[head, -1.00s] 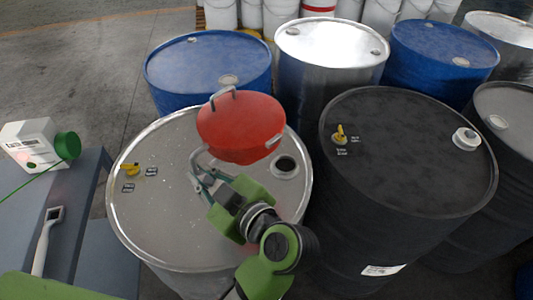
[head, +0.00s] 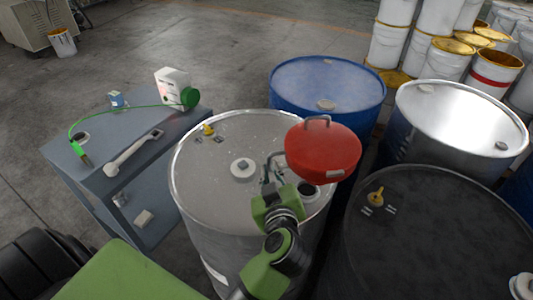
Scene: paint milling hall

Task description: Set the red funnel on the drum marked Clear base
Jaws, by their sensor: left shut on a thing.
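The red funnel (head: 323,150) is a round red bowl with grey handles. My left gripper (head: 274,180) is shut on its near-left handle and holds it over the right edge of a light grey drum (head: 215,165). Its underside is hidden, and I cannot tell how high it hangs. The drum top has a dark round opening (head: 309,190), partly covered by the funnel, a pale round cap (head: 243,169) and a yellow fitting (head: 208,130) with small labels. The labels are too small to read, so I cannot tell which drum is Clear base. My right gripper is not in view.
A blue drum (head: 310,80), a shiny steel-topped drum (head: 455,115) and a black drum (head: 430,235) stand close around. A grey table (head: 110,165) at left carries a white box (head: 172,84) and a pale tool (head: 130,152). White buckets (head: 440,60) are stacked behind.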

